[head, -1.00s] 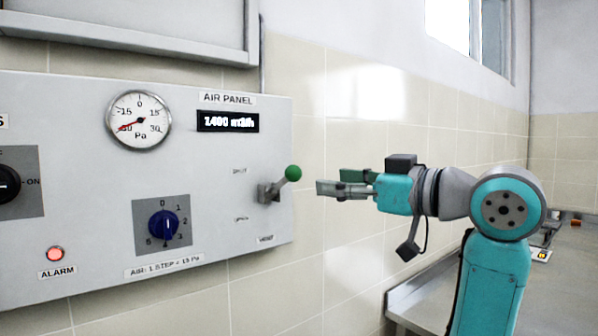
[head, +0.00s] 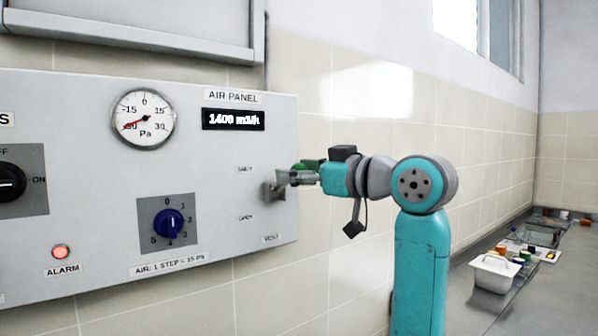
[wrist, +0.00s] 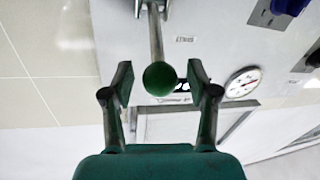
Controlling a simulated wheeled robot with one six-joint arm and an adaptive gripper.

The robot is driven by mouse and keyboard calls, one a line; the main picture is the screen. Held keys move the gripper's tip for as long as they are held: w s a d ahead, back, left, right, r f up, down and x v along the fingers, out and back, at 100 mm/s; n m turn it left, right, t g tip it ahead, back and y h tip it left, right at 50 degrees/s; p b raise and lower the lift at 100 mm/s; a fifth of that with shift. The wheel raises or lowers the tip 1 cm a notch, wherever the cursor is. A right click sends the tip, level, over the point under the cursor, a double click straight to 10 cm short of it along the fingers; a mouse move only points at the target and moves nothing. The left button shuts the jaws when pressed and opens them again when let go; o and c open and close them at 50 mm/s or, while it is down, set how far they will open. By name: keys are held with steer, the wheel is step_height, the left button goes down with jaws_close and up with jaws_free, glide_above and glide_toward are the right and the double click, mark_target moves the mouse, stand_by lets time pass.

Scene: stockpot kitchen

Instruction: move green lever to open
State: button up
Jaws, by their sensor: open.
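The green lever has a grey mount (head: 272,192) at the right edge of the air panel and a green ball knob (wrist: 160,78) on a metal rod. It stands out at the SHUT label (head: 245,170), above the OPEN label (head: 245,217). My gripper (head: 292,174) is at the knob and partly hides it in the head view. In the wrist view my gripper (wrist: 160,84) is open, with one finger on each side of the knob and gaps showing.
The air panel (head: 215,120) carries a pressure gauge (head: 143,118), a blue dial (head: 168,223), a black knob (head: 8,182) and a lit red alarm lamp (head: 61,251). A counter (head: 470,300) with a white container (head: 494,273) stands at right.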

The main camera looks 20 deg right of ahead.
steer(key=shift+w, duration=0.1)
jaws_close()
steer(key=shift+f, duration=0.1)
step_height(320, 180, down, 10)
steer(key=n+t+y, duration=0.2)
steer(key=t+y, duration=0.2)
steer(key=t, duration=0.1)
steer(key=shift+f+t+y, duration=0.15)
steer(key=shift+t+y, duration=0.15)
steer(key=shift+t, duration=0.1)
stand_by(0.6)
stand_by(0.4)
